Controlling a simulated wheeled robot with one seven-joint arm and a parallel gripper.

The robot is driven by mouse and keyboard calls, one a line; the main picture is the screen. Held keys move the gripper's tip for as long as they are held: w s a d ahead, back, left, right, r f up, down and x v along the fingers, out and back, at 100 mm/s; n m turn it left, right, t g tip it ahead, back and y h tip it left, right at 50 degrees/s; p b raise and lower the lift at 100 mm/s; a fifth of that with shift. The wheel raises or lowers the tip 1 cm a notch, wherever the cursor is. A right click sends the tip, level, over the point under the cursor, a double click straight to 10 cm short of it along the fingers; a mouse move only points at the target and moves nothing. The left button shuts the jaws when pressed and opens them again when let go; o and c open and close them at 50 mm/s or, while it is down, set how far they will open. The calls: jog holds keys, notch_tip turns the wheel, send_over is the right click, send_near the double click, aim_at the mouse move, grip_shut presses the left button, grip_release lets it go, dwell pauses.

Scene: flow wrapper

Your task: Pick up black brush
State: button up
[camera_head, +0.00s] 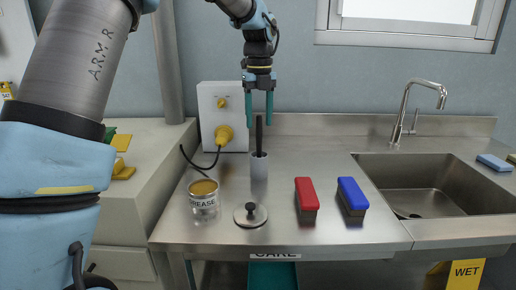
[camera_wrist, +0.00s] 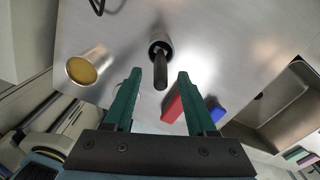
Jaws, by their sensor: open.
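The black brush (camera_head: 259,137) stands upright in a light grey cylindrical holder (camera_head: 259,167) on the steel counter; only its handle shows, and its lower end is hidden in the holder. In the wrist view the black handle (camera_wrist: 160,70) rises toward the camera from the holder (camera_wrist: 161,44). My gripper (camera_head: 258,122) has two teal fingers, points down and is open and empty. In the head view the fingertips are level with the upper handle, one on each side. In the wrist view the gripper (camera_wrist: 157,76) has the handle between its fingertips; I see no contact.
A grease can (camera_head: 203,203) and a round lid with a black knob (camera_head: 250,215) stand in front of the holder. Red (camera_head: 306,199) and blue (camera_head: 352,198) block brushes lie to the right, before the sink (camera_head: 420,185). A white box with a yellow plug (camera_head: 223,115) stands behind left.

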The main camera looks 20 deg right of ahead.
aim_at(259, 157)
jog(key=shift+f+p, duration=0.9)
jog(key=shift+f, duration=2.85)
grip_shut()
